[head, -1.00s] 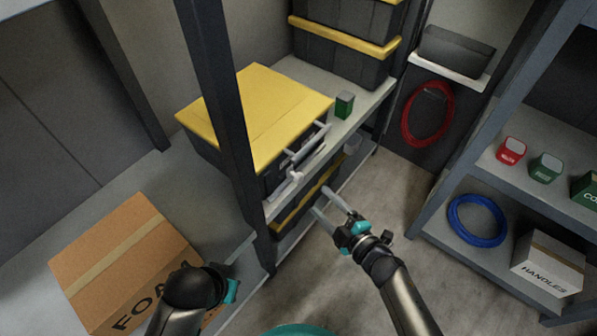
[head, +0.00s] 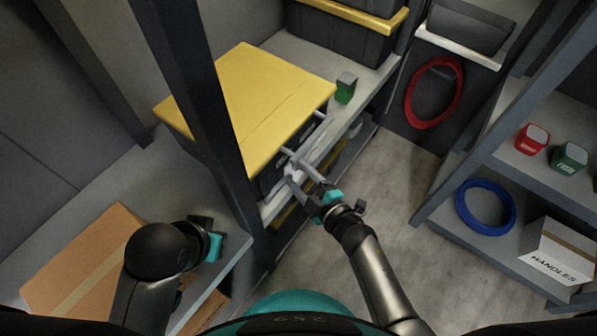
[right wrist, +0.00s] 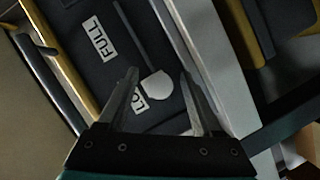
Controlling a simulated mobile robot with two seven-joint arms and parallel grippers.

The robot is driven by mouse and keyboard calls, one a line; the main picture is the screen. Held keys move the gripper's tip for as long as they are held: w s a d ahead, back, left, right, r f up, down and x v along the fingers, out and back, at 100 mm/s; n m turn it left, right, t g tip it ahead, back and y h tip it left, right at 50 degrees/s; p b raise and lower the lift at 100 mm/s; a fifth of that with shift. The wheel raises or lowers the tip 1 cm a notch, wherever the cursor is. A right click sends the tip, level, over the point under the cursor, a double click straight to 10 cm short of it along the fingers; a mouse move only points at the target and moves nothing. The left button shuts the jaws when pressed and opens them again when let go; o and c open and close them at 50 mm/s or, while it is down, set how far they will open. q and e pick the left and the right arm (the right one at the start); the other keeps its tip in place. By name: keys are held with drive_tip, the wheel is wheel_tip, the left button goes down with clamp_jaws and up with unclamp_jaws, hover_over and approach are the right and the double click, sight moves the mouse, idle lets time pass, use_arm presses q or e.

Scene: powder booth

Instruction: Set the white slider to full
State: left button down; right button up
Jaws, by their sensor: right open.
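The white slider knob (right wrist: 157,85) sits at the lower end of a straight slot in a dark panel, beside a partly hidden label reading "LO" (right wrist: 140,101). The "FULL" label (right wrist: 97,42) is beside the slot's upper part. The knob also shows small in the head view (head: 294,174), at the front of the yellow-lidded dark box (head: 245,100). My right gripper (right wrist: 158,75) is open, its fingertips on either side of the knob; contact is unclear. It reaches the box front in the head view (head: 289,163). My left gripper (head: 208,238) is at lower left; its fingers are unclear.
A dark post (head: 190,80) stands left of my right gripper. A green box (head: 346,90) is on the shelf behind. A cardboard box (head: 85,270) lies below left. Shelving (head: 500,160) with a blue coil (head: 485,207) is right; open floor lies between.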

drive_tip(key=shift+c, duration=0.3)
drive_tip(key=shift+s, duration=0.1)
clamp_jaws()
drive_tip(key=shift+a, duration=0.1)
idle(0.8)
